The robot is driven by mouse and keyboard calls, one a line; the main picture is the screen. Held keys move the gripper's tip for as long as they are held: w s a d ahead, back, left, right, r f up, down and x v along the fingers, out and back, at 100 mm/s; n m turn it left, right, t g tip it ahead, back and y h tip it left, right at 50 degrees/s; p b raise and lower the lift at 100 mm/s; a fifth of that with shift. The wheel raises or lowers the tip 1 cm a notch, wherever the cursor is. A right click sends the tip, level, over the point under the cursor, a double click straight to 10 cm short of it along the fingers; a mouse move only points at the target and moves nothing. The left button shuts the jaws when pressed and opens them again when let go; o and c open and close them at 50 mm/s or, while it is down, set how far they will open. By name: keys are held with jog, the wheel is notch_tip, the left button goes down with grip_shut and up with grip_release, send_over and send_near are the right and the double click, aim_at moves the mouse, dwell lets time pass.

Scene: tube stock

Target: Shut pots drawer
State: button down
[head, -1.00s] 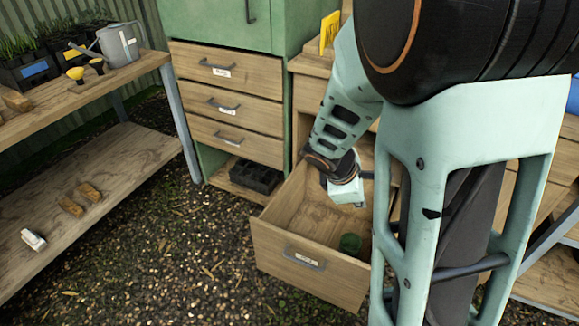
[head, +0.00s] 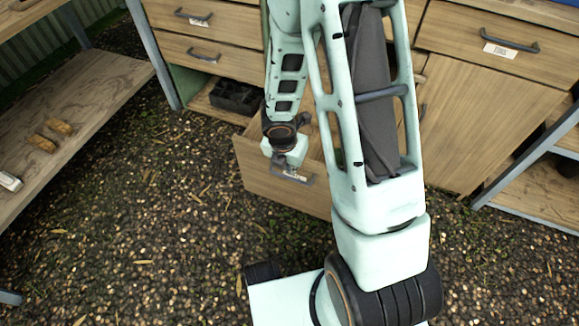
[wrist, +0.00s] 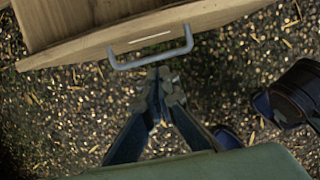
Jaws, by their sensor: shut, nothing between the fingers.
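The pots drawer (head: 318,198) is a wooden drawer low in the bench, pulled out, with a grey bar handle and a label on its front. Its front board also shows at the top left of the wrist view (wrist: 85,47). My gripper (wrist: 160,74) is shut and empty. Its fingertips are just outside the handle (wrist: 150,60), on the front side of the drawer. I cannot tell whether they touch the handle. In the head view my forearm comes down over the drawer, and my arm hides most of its inside.
A cabinet with wooden drawers (head: 212,52) stands at the back left, with a black tray (head: 236,97) on its low shelf. A wooden shelf rack (head: 75,100) is on the left. Another drawer (head: 490,45) and a panel are on the right. Gravel ground (head: 150,240) in front is open.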

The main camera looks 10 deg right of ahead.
jog(key=shift+w+d+f, duration=0.7)
jog(key=shift+w+f, duration=0.15)
jog(key=shift+w, duration=0.15)
jog(key=shift+w+d+f, duration=0.7)
jog(key=shift+w+f, duration=0.15)
jog(key=shift+w, duration=0.15)
jog(key=shift+w+d+r, duration=0.1)
